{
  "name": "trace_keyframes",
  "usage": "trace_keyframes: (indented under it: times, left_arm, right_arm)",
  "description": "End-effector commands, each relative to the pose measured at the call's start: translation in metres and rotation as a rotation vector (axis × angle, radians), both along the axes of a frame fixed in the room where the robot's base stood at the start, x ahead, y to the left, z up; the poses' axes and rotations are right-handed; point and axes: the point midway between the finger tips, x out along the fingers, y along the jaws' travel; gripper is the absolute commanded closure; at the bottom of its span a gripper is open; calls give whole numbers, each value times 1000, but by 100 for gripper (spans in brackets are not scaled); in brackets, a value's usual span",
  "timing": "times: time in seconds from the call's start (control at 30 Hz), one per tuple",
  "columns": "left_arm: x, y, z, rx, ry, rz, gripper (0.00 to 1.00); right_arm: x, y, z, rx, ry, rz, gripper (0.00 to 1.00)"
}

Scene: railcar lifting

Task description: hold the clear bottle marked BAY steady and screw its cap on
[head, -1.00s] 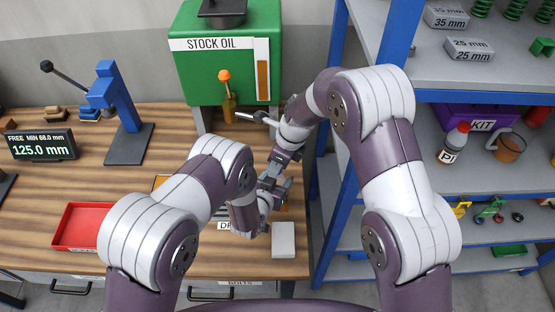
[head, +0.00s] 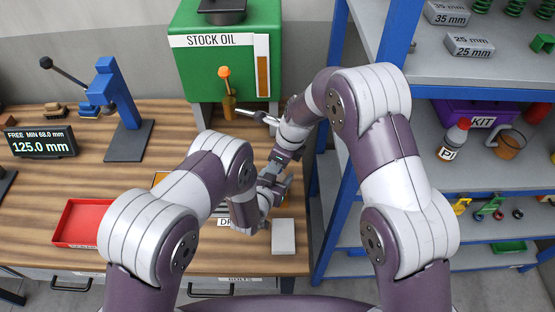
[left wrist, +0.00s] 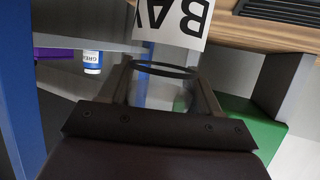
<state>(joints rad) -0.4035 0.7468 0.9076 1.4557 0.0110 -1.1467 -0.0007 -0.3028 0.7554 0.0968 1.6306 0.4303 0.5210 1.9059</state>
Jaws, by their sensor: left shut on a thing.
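In the left wrist view, the white label reading BAY (left wrist: 178,22) stands at the top, on the clear bottle between my left fingers. My left gripper (left wrist: 165,74) is shut on this bottle, and a dark curved ring shows between its fingers. In the head view, my left gripper (head: 266,192) is low over the front right of the bench. My right gripper (head: 278,166) is close above it, pointing down. The two grippers and wrists hide the bottle and cap there. I cannot tell whether the right fingers are open or shut, or where the cap sits.
The green STOCK OIL tank (head: 225,75) stands behind the grippers, with an orange-knobbed tap (head: 225,82). A pale block (head: 283,236) lies on the bench near its front edge. A red tray (head: 82,222) is at left; a blue-posted shelf (head: 343,165) is close at right.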

Motion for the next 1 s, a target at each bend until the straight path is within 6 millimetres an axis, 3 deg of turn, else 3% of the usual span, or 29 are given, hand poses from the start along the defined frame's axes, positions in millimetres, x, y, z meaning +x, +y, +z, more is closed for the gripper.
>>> trace_keyframes:
  times: [0.07,0.57,1.0]
  left_arm:
    - [0,0,0,0,1,0,100]
    - [1,0,0,0,1,0,100]
    - [0,0,-1,2,4,0,100]
  right_arm:
    - [0,0,0,0,1,0,39]
    - [-2,2,1,2,7,2,39]
    - [-1,1,46,2,2,0,39]
